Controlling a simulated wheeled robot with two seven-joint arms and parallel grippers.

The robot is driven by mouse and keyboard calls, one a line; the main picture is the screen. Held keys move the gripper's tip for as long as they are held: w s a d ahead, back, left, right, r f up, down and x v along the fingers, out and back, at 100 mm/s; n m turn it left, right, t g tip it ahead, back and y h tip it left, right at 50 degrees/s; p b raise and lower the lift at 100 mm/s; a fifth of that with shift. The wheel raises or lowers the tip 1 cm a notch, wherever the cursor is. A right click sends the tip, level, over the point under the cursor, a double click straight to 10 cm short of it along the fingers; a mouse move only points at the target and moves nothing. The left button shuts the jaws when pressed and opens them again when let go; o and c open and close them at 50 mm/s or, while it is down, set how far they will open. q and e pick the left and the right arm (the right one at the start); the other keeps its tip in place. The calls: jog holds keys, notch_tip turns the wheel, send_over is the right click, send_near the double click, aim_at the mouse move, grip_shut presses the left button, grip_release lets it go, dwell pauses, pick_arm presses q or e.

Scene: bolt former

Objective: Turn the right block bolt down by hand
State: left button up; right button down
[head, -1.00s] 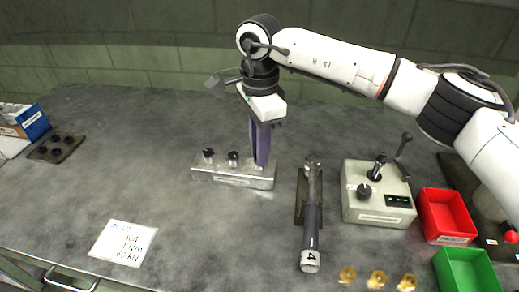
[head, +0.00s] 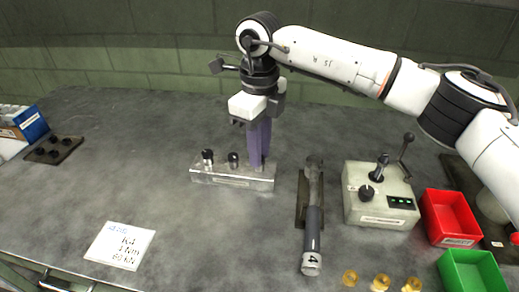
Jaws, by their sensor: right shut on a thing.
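A low metal block (head: 231,180) stands in the middle of the table. Two dark-topped bolts, the left bolt (head: 207,156) and the middle bolt (head: 233,159), stand upright in it. My right gripper (head: 258,165) points straight down over the block's right end. Its purple fingers are shut around the right block bolt, which they hide. How deep that bolt sits cannot be told. My left gripper is not in view.
A torque wrench (head: 312,225) lies on a dark holder right of the block. A control box (head: 380,195) with levers stands further right, beside a red bin (head: 449,215) and a green bin (head: 472,270). Brass pieces (head: 380,282) lie in front. A paper card (head: 120,245) lies at front left.

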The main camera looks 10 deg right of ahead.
jog(key=m, duration=0.5)
jog(key=shift+w+r+m, duration=0.1)
jog(key=shift+r+m, duration=0.1)
jog(key=shift+m, duration=0.1)
jog(key=m+b, duration=0.1)
jog(key=m, duration=0.4)
jog(key=shift+m, duration=0.4)
jog(key=c, duration=1.6)
grip_release()
notch_tip(320, 180, up, 10)
jog(key=shift+r, duration=0.15)
